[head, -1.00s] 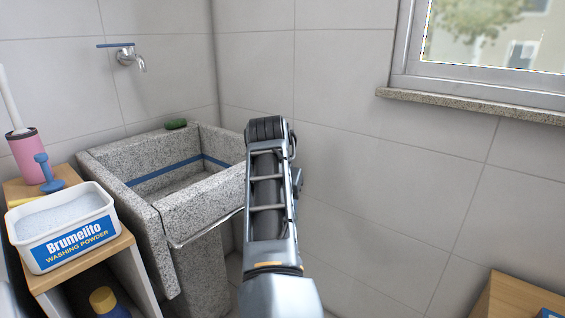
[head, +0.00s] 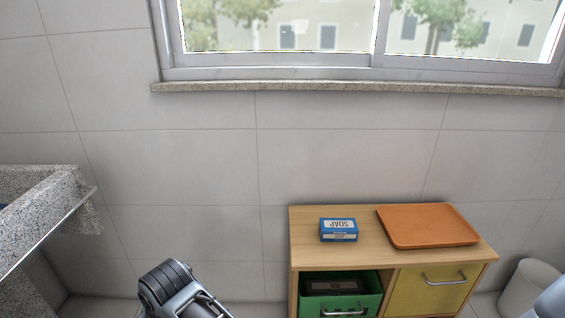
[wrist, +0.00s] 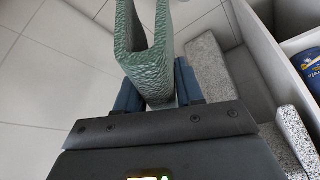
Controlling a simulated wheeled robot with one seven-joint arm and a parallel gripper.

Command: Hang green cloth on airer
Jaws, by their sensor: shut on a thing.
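The green cloth (wrist: 133,62) shows in the wrist view, a textured piece folded into a U shape. My gripper (wrist: 160,88) is shut on its lower end, with a dark blue finger on each side. The cloth extends up the picture, away from the gripper, and its top is cut off by the frame edge. In the head view only part of my arm shows at the bottom; the gripper and the cloth are out of sight there. No airer shows in either view.
A speckled stone sink (head: 50,205) stands at left. A wooden cabinet (head: 370,215) at right bears a soap box (head: 338,230) and an orange tray (head: 427,225); its green drawer (head: 345,297) is open. A white bin (head: 525,285) stands far right. A blue container (wrist: 310,68) shows in the wrist view.

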